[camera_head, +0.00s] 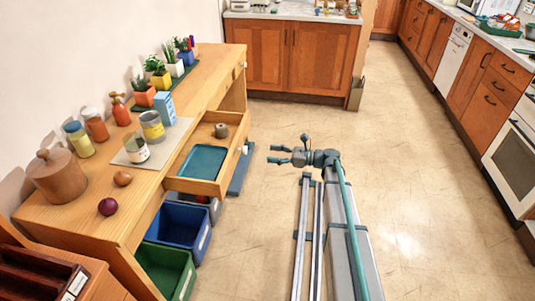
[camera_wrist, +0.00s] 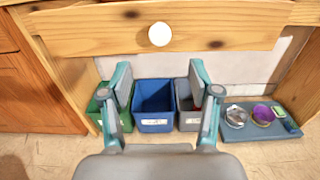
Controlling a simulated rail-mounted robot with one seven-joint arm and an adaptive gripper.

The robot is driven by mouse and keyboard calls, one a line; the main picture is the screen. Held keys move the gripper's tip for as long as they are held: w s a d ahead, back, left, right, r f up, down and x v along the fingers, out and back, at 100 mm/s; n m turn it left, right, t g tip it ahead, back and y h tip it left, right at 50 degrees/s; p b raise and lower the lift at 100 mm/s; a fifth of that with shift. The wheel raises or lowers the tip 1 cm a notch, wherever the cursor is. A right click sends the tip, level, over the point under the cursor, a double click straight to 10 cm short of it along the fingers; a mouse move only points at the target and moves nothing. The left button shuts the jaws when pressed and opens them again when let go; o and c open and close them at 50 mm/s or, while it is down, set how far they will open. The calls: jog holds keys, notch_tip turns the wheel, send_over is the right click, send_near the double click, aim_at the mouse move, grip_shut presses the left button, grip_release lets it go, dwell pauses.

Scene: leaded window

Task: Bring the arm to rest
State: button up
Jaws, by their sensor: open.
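My gripper (camera_head: 274,154) is open and empty over the floor, just right of the wooden desk (camera_head: 195,75). Its fingers point left in the head view. In the wrist view the two spread fingers (camera_wrist: 160,72) frame the bins below, with nothing between them. An open drawer (camera_head: 222,172) sticks out of the desk, left of my gripper and apart from it. It holds a teal tray (camera_head: 203,162) and a small brownish roll (camera_head: 221,130). The drawer front with a white knob (camera_wrist: 159,34) spans the top of the wrist view.
Under the desk are a blue bin (camera_head: 180,226), a green bin (camera_head: 166,269) and a grey bin (camera_wrist: 187,101). A blue-grey floor tray (camera_wrist: 262,117) holds small items. Jars and plants crowd the desktop. The floor (camera_head: 410,190) right of my arm is clear.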

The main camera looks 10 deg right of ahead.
dwell(0.5)
jog(key=s+a+f+n+g+h, duration=0.1)
jog(key=s+f+n+g+h, duration=0.35)
jog(key=s+f, duration=0.75)
jog(key=s+f+n+g+h, duration=0.2)
jog(key=s+f+n+h, duration=0.3)
jog(key=s+f+n, duration=0.65)
jog(key=s+f+n+g+h, duration=0.2)
jog(key=s+f, duration=0.2)
jog(key=s, duration=0.7)
jog(key=s+d+f+n+g+h+p, duration=0.1)
jog(key=s+f+n+g+h, duration=0.1)
jog(key=s, duration=1)
jog(key=s+f+n+g+h+p, duration=0.1)
jog(key=s+f, duration=0.4)
jog(key=s, duration=0.6)
jog(key=shift+s+d+f+n+g+h, duration=0.2)
jog(key=shift+f+n+g+h, duration=0.3)
jog(key=shift+h, duration=0.75)
